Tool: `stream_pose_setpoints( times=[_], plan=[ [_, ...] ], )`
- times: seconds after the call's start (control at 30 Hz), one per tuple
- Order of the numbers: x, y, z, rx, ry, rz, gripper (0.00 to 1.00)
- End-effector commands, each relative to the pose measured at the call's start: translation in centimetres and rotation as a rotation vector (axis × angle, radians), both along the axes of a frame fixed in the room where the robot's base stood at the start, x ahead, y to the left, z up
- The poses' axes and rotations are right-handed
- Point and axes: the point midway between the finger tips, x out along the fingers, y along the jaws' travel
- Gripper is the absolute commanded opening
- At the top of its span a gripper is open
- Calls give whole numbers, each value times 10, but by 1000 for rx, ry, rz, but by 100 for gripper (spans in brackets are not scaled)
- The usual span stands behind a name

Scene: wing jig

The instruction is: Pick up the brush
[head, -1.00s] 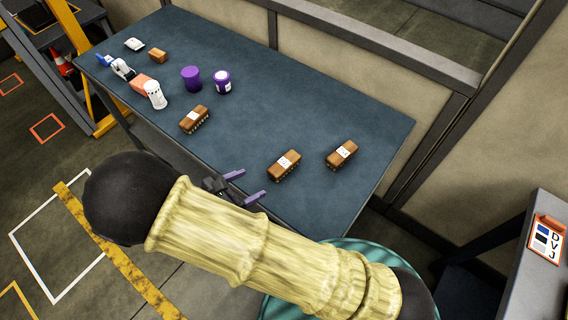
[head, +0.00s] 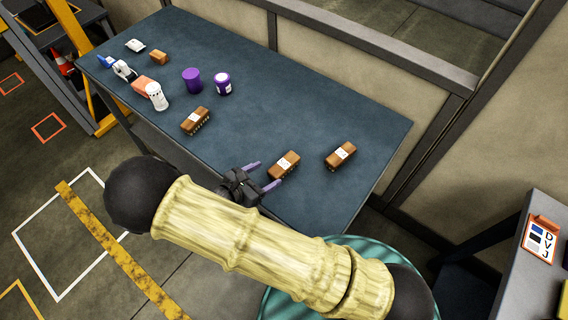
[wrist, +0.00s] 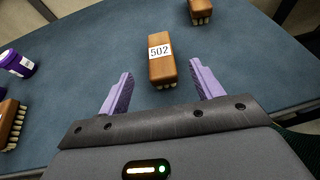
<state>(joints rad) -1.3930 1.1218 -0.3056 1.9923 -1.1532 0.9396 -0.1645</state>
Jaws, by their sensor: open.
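Several brown wooden brushes with white labels and pale bristles lie on the blue table. The middle brush (head: 284,165), labelled 502 in the wrist view (wrist: 161,66), lies just ahead of my gripper. A second brush (head: 341,155) lies to its right and shows at the top of the wrist view (wrist: 200,10). A third brush (head: 195,121) lies to the left and is cut off at the left edge of the wrist view (wrist: 8,124). My gripper (head: 267,174) is open and empty. Its purple fingers (wrist: 158,92) point toward brush 502, whose near end sits between the fingertips in the picture.
Purple containers (head: 192,80) (head: 223,83), a white bottle (head: 157,96), an orange-brown block (head: 158,57) and small items stand toward the table's (head: 300,110) far left. A wall runs along its back. A grey side table (head: 520,270) stands at right.

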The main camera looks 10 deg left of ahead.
Motion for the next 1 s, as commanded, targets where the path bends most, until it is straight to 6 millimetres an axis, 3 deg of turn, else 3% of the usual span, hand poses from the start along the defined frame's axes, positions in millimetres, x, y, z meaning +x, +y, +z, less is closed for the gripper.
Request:
stream_pose_setpoints(
  times=[0.2,0.67,1.0],
  plan=[
    [26,-20,-12,-2,0,-1,65],
    [32,-24,-16,1,-1,0,65],
    [64,-48,-30,0,0,-1,65]
  ],
)
